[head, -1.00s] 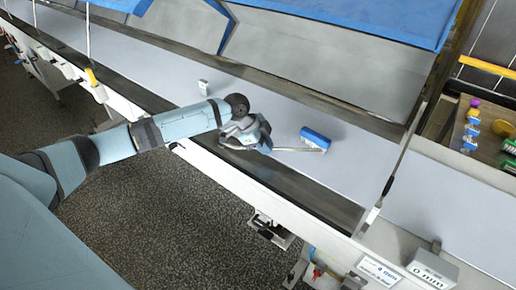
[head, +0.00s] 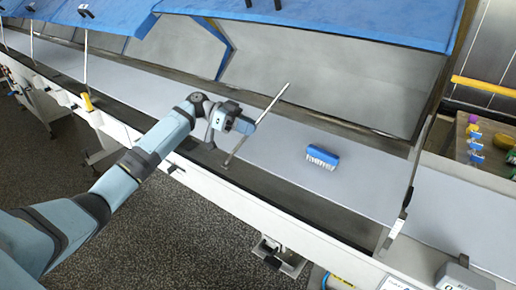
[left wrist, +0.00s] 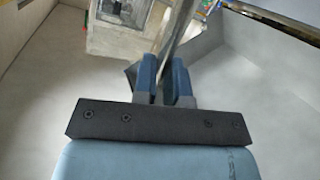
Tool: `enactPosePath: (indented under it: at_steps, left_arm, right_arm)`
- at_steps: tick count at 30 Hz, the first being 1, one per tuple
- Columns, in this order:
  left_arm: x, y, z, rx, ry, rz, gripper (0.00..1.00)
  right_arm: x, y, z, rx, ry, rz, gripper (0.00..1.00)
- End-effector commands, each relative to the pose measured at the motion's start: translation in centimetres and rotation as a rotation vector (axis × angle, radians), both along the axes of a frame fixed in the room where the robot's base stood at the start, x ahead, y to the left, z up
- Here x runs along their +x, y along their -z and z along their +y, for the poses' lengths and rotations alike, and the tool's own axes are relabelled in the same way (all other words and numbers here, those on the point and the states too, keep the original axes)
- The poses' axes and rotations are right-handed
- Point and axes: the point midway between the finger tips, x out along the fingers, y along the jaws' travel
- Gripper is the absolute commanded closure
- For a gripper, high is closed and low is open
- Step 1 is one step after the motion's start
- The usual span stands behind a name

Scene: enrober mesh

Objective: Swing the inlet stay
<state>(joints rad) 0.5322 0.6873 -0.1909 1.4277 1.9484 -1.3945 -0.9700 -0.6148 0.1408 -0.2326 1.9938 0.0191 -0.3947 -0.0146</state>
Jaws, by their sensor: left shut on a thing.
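The inlet stay is a thin grey metal rod (head: 271,103) that slants from the machine's front edge up and to the right in the head view. Its upper end is free in front of the grey panel. My left gripper (head: 246,123) is shut on the rod along its middle part. In the left wrist view the rod (left wrist: 181,27) passes between the two blue fingers (left wrist: 163,78) and runs up out of the picture. The rod's lower end is near the dark front rail. My right gripper is not in view.
A blue brush (head: 322,157) lies bristles down on the pale belt (head: 355,185), right of the rod. The blue hood (head: 385,28) hangs above. Another upright stay (head: 408,192) stands at the right, with a side tray of small items (head: 477,150) beyond it.

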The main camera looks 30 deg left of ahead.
Motion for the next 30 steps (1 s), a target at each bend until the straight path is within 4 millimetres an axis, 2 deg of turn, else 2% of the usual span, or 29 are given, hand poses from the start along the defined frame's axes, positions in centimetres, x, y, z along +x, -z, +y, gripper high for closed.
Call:
enactPosePath:
  at_steps: [1,12,21,30]
  left_arm:
    - [0.1,0.6,0.7,-0.051,-0.001,0.003,1.00]
    - [0.5,-0.6,5.6,-0.370,0.000,0.026,1.00]
    - [0.7,-0.9,8.2,-0.530,0.000,0.041,1.00]
    - [0.7,-1.1,9.1,-0.590,0.000,0.047,1.00]
  right_arm:
    - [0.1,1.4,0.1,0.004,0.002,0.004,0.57]
    - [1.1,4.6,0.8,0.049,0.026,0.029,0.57]
    - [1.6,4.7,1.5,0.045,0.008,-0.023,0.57]
    - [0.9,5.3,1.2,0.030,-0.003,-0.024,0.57]
